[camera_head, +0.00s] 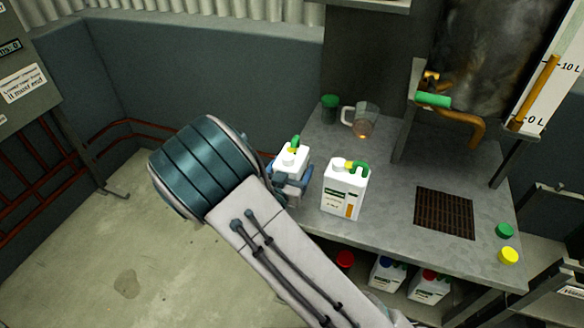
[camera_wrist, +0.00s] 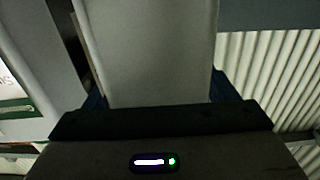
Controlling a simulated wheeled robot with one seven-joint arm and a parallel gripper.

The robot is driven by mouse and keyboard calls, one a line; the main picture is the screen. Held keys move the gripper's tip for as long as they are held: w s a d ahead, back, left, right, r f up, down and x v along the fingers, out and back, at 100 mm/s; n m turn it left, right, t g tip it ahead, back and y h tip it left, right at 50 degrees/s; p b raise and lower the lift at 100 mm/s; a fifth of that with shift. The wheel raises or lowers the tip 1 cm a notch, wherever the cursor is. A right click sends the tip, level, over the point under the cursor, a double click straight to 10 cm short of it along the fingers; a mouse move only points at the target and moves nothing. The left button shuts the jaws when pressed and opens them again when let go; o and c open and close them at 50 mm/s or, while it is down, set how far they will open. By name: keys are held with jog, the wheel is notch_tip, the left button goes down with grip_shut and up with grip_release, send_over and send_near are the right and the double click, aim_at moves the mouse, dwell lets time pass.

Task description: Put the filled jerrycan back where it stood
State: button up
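A white jerrycan (camera_head: 291,159) with a green handle is between the fingers of my gripper (camera_head: 289,188), at the bench's left edge. My gripper appears shut on it. Its pale side (camera_wrist: 160,50) fills the space between the fingers in the wrist view. Its lower part is hidden by my gripper and arm, so I cannot tell whether it rests on the bench or hangs above it. A second white jerrycan (camera_head: 343,190), with a green handle and an orange strip on its label, stands upright on the bench just to the right.
The grey metal bench (camera_head: 390,196) has free room between the second jerrycan and the brown grate (camera_head: 444,213). A glass jug (camera_head: 362,121) and green-lidded jar (camera_head: 330,107) stand behind. Green (camera_head: 505,230) and yellow (camera_head: 508,255) caps lie at right. More jerrycans (camera_head: 428,286) stand below.

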jog(key=shift+r, duration=0.1)
jog(key=shift+s+r, duration=0.1)
jog(key=v, duration=1.2)
